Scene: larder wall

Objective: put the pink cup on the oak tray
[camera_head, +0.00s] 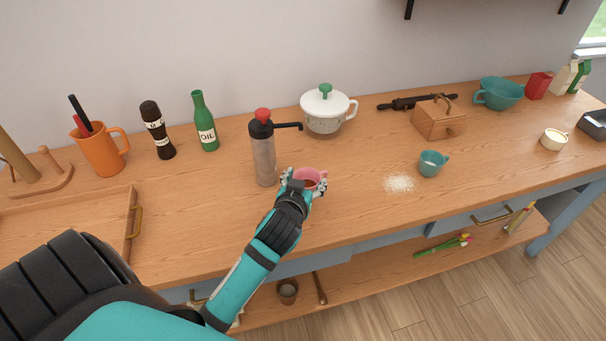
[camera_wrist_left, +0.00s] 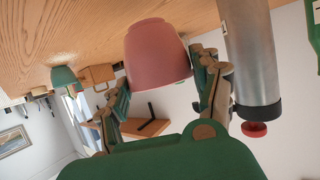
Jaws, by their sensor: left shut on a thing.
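The pink cup (camera_head: 311,174) is at the middle of the wooden counter in the head view, just right of the pepper-grinder-like metal cylinder. My left gripper (camera_head: 303,186) is shut on the pink cup. In the left wrist view the cup (camera_wrist_left: 157,55) sits between the two fingers of the gripper (camera_wrist_left: 160,92). I cannot tell whether the cup touches the counter. The oak tray (camera_head: 75,215) lies at the left of the counter, with a brass handle on its right side; my arm hides its lower part. My right gripper is not in view.
The metal cylinder with a red knob (camera_head: 264,155) stands close left of the cup. An orange jug (camera_head: 100,152), a dark grinder (camera_head: 157,135) and a green oil bottle (camera_head: 205,125) stand behind the tray. A teal cup (camera_head: 431,165) and white powder (camera_head: 398,184) are to the right.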

